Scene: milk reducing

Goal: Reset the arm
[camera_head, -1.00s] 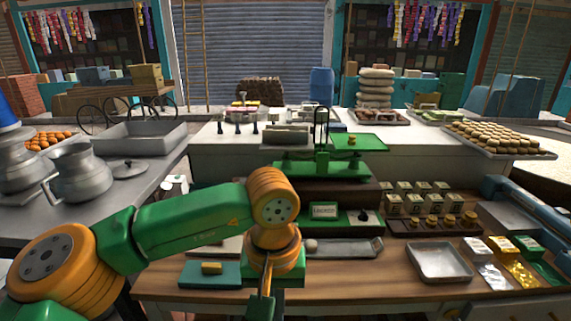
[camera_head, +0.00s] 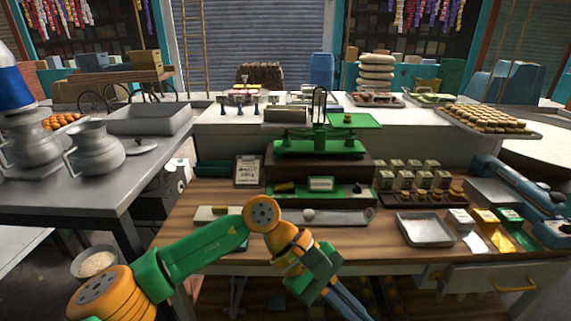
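My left arm, green and orange, comes in from the lower left and bends at an orange joint in front of the wooden counter (camera_head: 375,238). Its forearm slants down to the right. My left gripper (camera_head: 350,304) is at the lower middle, in front of the counter's front edge, with blue-grey parts running toward the bottom of the picture. Its fingertips do not show clearly, so I cannot tell whether it is open or shut. No held thing is visible. My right arm and gripper are not in view.
A green balance scale (camera_head: 318,147) stands behind the counter's middle. A metal tray (camera_head: 425,230) and a blue device (camera_head: 520,188) are at the right. Metal pots (camera_head: 95,150) stand on the left table. A bowl (camera_head: 96,262) sits low at the left.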

